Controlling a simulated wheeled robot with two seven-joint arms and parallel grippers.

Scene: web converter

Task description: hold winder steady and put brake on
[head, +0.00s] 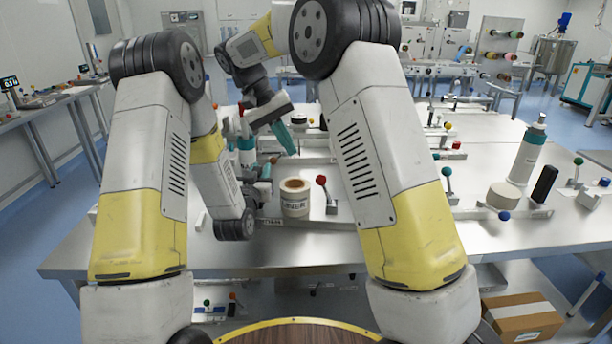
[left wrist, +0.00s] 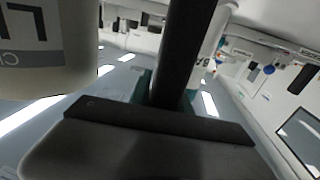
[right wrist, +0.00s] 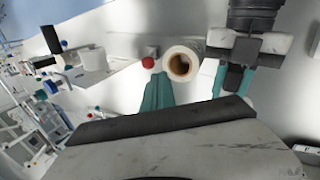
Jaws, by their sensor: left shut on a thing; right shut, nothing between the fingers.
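The liner roll (head: 295,203), a white cylinder with a brown core, stands upright near the table's front edge; it also shows in the right wrist view (right wrist: 182,66). A red-knobbed lever (head: 322,182), likely the brake, stands just right of it; its knob shows in the right wrist view (right wrist: 148,62). My left gripper (head: 266,172) is beside the roll's left side, shut on a dark bar (left wrist: 180,50). What the bar belongs to is hidden. My right gripper (head: 294,150) is shut and empty, pointing down above and behind the roll, apart from the lever.
On the right of the table stand a white bottle (head: 527,152), a beige roll (head: 503,196), a black block (head: 545,184) and several knobbed levers. A second bottle (head: 247,150) stands behind my left gripper. A cardboard box (head: 522,318) lies below the table.

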